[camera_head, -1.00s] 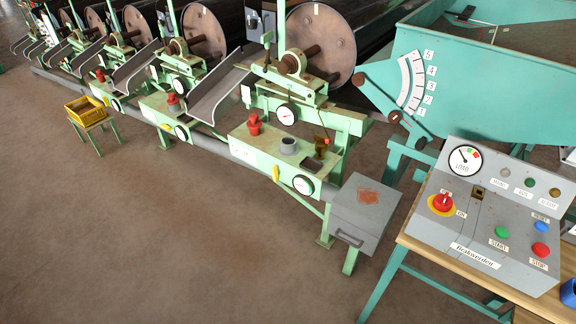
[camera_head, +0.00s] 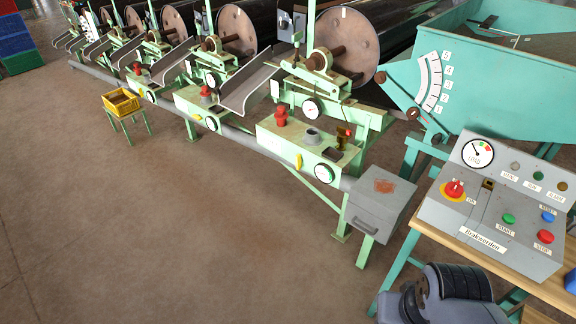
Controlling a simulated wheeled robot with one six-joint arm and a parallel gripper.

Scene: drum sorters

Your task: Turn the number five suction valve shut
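Drum sorters stand in a row from the near right to the far left. Yellow valve levers show on their pale green fronts above a long grey pipe (camera_head: 240,138). The nearest yellow lever (camera_head: 299,160) looks roughly upright, beside a round dial gauge (camera_head: 323,173). A second yellow lever (camera_head: 197,117) is on the sorter behind it. No valve numbers are readable, so I cannot tell which is number five. A dark grey and black part of my arm shows at the bottom right, over the floor by the control desk. My gripper's fingers are not in view.
A grey box (camera_head: 378,205) on a green leg stands by the nearest sorter. The control desk (camera_head: 490,235) is at the right, below a teal hopper (camera_head: 480,80). A yellow crate (camera_head: 121,102) sits on a stool. The brown floor (camera_head: 180,230) before the row is clear.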

